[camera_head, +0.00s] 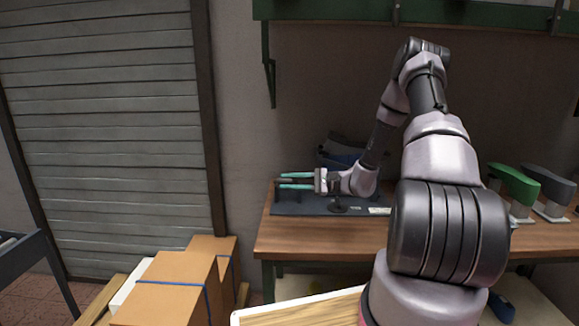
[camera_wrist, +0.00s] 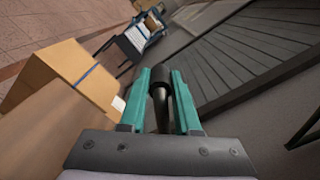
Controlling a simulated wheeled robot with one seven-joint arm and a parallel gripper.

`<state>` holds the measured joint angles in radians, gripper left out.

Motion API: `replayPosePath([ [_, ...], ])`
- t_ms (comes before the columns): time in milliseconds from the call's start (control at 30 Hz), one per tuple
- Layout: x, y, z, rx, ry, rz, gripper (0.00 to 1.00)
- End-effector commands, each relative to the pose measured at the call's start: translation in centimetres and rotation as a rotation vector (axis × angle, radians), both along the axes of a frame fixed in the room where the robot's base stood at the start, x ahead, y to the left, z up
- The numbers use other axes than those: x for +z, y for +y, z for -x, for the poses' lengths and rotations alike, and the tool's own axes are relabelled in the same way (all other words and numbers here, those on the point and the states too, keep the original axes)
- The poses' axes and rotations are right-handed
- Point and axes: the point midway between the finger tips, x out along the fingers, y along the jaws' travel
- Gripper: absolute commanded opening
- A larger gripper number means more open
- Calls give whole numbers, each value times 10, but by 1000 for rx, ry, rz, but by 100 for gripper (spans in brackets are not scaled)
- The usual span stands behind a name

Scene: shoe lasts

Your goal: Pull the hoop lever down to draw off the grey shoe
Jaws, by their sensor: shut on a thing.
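My gripper (camera_head: 297,181) is at the left end of the workbench, its teal fingers pointing left above a dark base plate (camera_head: 292,209). In the wrist view my gripper (camera_wrist: 161,76) is closed around a black rounded handle (camera_wrist: 160,100), which looks like the lever's grip. Behind my forearm, a dark grey shape (camera_head: 347,139), perhaps the grey shoe, shows above a blue one (camera_head: 338,158). My arm hides much of both, and the hoop cannot be made out. Another dark grey shoe (camera_head: 549,181) stands on a stand at the far right.
A green shoe (camera_head: 514,184) stands on the right of the wooden workbench (camera_head: 275,240). Cardboard boxes (camera_head: 175,280) with blue straps are at the lower left. A green shelf (camera_head: 330,10) hangs above.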

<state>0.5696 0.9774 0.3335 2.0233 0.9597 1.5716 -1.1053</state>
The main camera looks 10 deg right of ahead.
Motion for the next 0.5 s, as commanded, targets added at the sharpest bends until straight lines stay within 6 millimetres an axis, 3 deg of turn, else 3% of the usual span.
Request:
replayPosePath([
  [200, -22, 3, 11, -1, 1, -1, 0],
  [500, -32, 4, 15, 1, 2, 2, 0],
])
